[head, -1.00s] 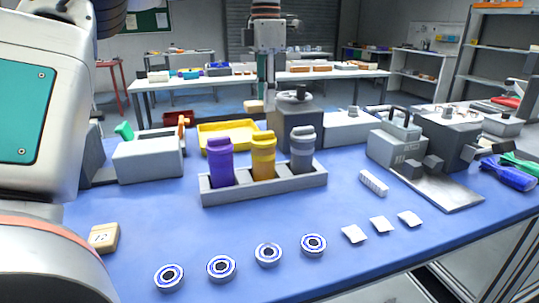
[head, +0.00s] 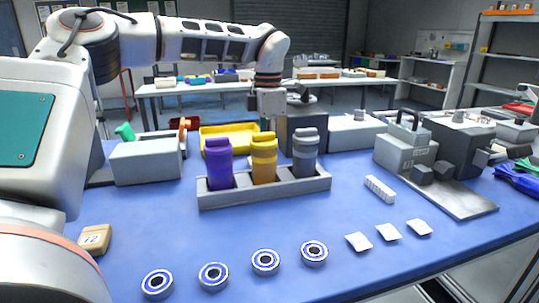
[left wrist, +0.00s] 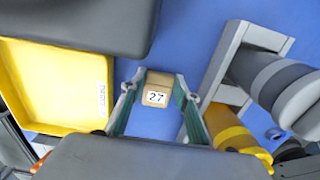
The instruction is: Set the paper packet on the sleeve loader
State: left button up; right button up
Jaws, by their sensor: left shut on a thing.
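The tan paper packet with the number 27 (left wrist: 157,82) is between the fingers of my left gripper (left wrist: 158,103). The fingers are shut on it, and blue tabletop shows beyond. In the head view my left gripper (head: 268,108) hangs behind the yellow bottle (head: 263,160), beside a dark grey box-shaped device (head: 304,135); bottles hide the packet there. This device also fills the upper left of the left wrist view (left wrist: 90,22). A grey machine with a flat plate (head: 462,199) stands at the right. I cannot tell which device is the sleeve loader. My right gripper is not in view.
A bottle rack (head: 270,192) stands in front of my gripper, and a yellow tray (head: 213,135) beside it. Another tan packet (head: 95,240), several bearings (head: 265,262) and white squares (head: 388,232) lie nearer. Blue tabletop is clear between rack and bearings.

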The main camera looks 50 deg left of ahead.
pick_arm(q)
jog(key=shift+r, duration=0.1)
jog(key=shift+f, duration=0.2)
jog(key=o, duration=1.1)
